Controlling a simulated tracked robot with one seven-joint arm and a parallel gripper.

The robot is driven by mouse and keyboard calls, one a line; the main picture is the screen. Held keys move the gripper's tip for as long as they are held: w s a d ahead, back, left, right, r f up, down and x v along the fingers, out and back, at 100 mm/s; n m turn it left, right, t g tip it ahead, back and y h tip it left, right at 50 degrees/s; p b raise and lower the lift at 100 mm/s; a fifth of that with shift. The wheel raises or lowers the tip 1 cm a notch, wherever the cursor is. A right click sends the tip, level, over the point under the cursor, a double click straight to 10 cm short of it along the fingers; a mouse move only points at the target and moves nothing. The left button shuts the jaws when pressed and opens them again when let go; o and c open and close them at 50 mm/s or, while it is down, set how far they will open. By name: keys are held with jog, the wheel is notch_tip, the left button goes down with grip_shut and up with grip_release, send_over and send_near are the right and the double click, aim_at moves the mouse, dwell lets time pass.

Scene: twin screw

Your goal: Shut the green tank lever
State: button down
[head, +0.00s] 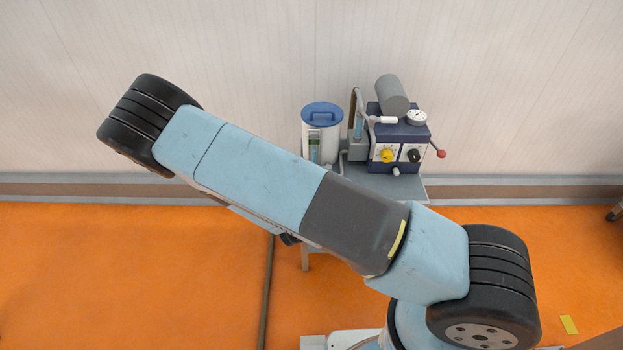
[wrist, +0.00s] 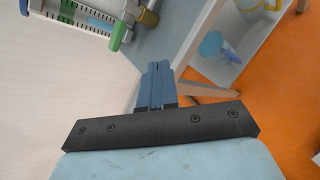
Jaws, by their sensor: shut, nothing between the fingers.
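My gripper (wrist: 155,88) shows in the wrist view, with its blue fingers together and nothing between them. A green lever-like handle (wrist: 118,36) is above and to the left of the fingertips, beside a brass fitting (wrist: 148,17). The fingertips are apart from it. Its exact position on the valve is hard to tell. In the head view, the white tank with a blue lid (head: 322,114) stands on a small stand near the wall. My arm hides the area below the tank there, and neither the green lever nor my gripper can be seen in that view.
A dark blue machine (head: 398,138) with a grey cylinder, dials and a red-knobbed lever stands right of the tank. The stand's grey top (head: 410,188) is partly bare. In the wrist view, a light blue vessel (wrist: 217,47) sits on a white shelf at right.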

jog(key=w+n+t+y, duration=0.1)
jog(key=w+n+t, duration=0.1)
jog(key=w+n, duration=0.2)
jog(key=w+f+n+t+y, duration=0.1)
jog(key=w+n+t+y, duration=0.1)
jog(key=w+n, duration=0.2)
jog(key=w+n+t+y, duration=0.1)
jog(key=w+n+t, duration=0.1)
jog(key=w+n, duration=0.2)
jog(key=shift+w+a+f+n+t+y, duration=0.15)
jog(key=shift+f+n+t+y, duration=0.15)
jog(key=shift+f+n+y, duration=0.15)
dwell(0.4)
jog(key=shift+r, duration=0.1)
jog(key=shift+w+a, duration=0.2)
jog(key=shift+w, duration=0.4)
jog(key=shift+w+a+r, duration=0.1)
jog(key=shift+w+r, duration=0.1)
jog(key=shift+r, duration=0.1)
jog(key=shift+s, duration=0.1)
jog(key=shift+s+f, duration=0.15)
jog(key=shift+s, duration=0.1)
jog(key=s, duration=1.4)
jog(key=shift+f, duration=0.2)
